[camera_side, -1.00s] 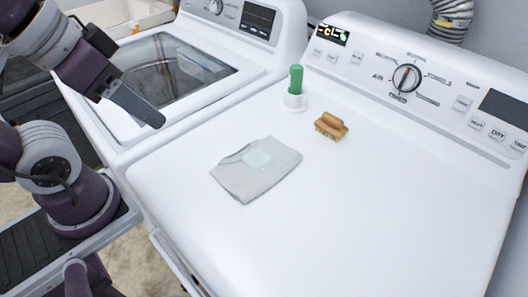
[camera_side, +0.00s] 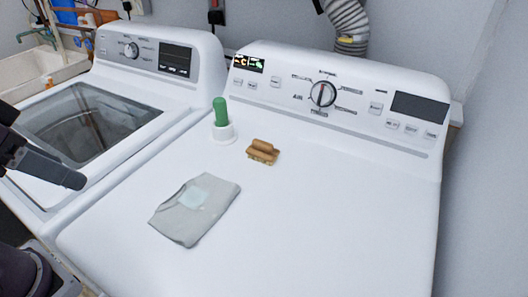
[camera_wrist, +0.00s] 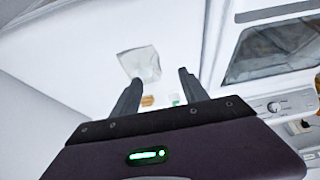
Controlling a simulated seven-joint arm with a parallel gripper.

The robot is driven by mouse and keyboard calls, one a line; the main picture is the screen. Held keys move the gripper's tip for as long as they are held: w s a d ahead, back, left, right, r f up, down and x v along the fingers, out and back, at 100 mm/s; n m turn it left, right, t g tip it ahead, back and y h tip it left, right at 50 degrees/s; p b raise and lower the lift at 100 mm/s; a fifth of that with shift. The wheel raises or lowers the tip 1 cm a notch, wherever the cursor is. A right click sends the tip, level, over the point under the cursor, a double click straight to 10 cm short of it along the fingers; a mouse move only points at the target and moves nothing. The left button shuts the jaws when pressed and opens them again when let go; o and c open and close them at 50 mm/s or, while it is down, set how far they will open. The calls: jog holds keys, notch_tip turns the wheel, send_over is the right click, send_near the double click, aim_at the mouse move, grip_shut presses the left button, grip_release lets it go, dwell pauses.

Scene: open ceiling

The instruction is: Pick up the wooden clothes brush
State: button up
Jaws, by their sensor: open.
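The wooden clothes brush (camera_side: 262,152) lies on the white top of the dryer, just right of a green-handled object in a white holder. In the wrist view the brush (camera_wrist: 147,101) shows small between my fingers, farther off. My gripper (camera_wrist: 157,85) is open and empty, its two dark fingers spread apart. In the side view a dark finger of my gripper (camera_side: 68,177) is at the left edge, above the washer side and well away from the brush. The rest of the gripper is cut off there.
A folded grey cloth (camera_side: 195,209) with a pale patch lies in front of the brush. The control panel (camera_side: 330,98) rises behind. The dryer top to the right is clear.

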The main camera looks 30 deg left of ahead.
jog(key=shift+o, duration=1.3)
